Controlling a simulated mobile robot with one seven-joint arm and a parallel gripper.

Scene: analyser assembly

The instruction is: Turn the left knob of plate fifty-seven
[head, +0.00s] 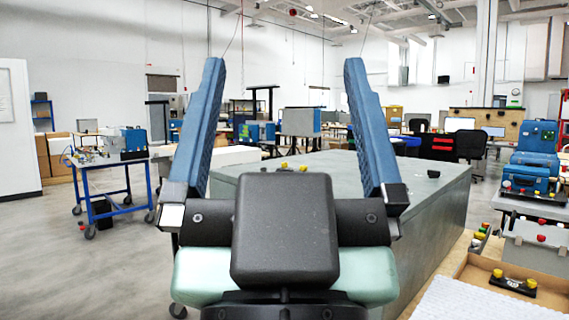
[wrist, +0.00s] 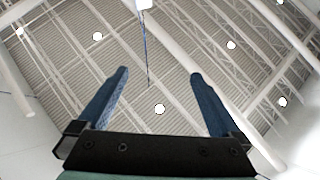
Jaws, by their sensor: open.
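My gripper (head: 284,62) points upward in front of the head camera, its two blue fingers wide apart with nothing between them. In the wrist view my gripper (wrist: 158,73) is open and empty against the ceiling. A black plate with two yellow knobs (head: 513,284) lies at the lower right of the head view, well apart from my gripper. Small yellow and dark knobs (head: 284,166) show on the large grey-green block, partly hidden behind my gripper. I cannot read any plate number, so I cannot tell which is plate fifty-seven.
The grey-green block (head: 432,185) fills the middle behind my gripper. At right, blue cases (head: 535,155) and a grey box (head: 530,245) with coloured knobs stand close together. A blue-framed cart (head: 108,170) stands at left. The floor (head: 60,250) at left is clear.

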